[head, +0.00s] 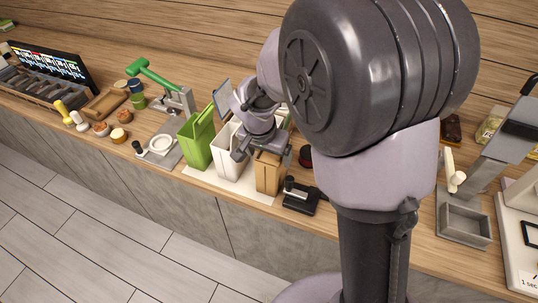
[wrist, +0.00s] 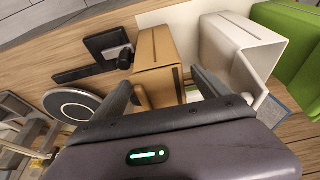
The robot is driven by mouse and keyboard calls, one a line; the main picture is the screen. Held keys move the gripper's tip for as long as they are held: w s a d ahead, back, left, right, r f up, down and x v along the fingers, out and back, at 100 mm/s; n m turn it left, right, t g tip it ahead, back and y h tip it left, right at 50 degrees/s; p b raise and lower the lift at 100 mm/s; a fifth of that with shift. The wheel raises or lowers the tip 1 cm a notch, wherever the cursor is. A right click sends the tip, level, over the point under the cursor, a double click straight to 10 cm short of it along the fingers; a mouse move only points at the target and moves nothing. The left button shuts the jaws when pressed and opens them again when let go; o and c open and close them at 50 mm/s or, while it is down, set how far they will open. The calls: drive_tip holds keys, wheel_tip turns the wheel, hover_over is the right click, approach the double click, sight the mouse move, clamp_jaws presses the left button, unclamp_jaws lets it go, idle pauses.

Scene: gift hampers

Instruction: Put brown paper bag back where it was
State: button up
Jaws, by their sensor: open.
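The brown paper bag (head: 268,174) stands upright at the right end of a row of bags on a pale mat near the counter's front edge. In the wrist view the bag (wrist: 157,50) lies ahead, between the fingers of my gripper (wrist: 168,82). My gripper (head: 262,152) is over the bag's top in the head view, with its fingers apart. I cannot tell whether either finger touches the bag. Part of the bag is hidden by my gripper.
A white bag (head: 229,150) stands just left of the brown bag, with a green bag (head: 196,140) beyond it. A black device (head: 300,196) sits close on the right. A lever press (head: 165,90) stands further left.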

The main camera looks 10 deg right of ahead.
drive_tip(key=p+v, duration=0.2)
drive_tip(key=v, duration=0.8)
drive_tip(key=s+r+n+t+y, duration=0.1)
drive_tip(key=s+r, duration=0.3)
drive_tip(key=s, duration=0.6)
drive_tip(key=s+r+n+t+y, duration=0.1)
drive_tip(key=s+r, duration=0.4)
drive_tip(key=s, duration=0.5)
drive_tip(key=shift+n+t+y, duration=0.4)
drive_tip(key=shift+t+y, duration=0.1)
drive_tip(key=shift+y, duration=0.5)
drive_tip(key=shift+a, duration=0.1)
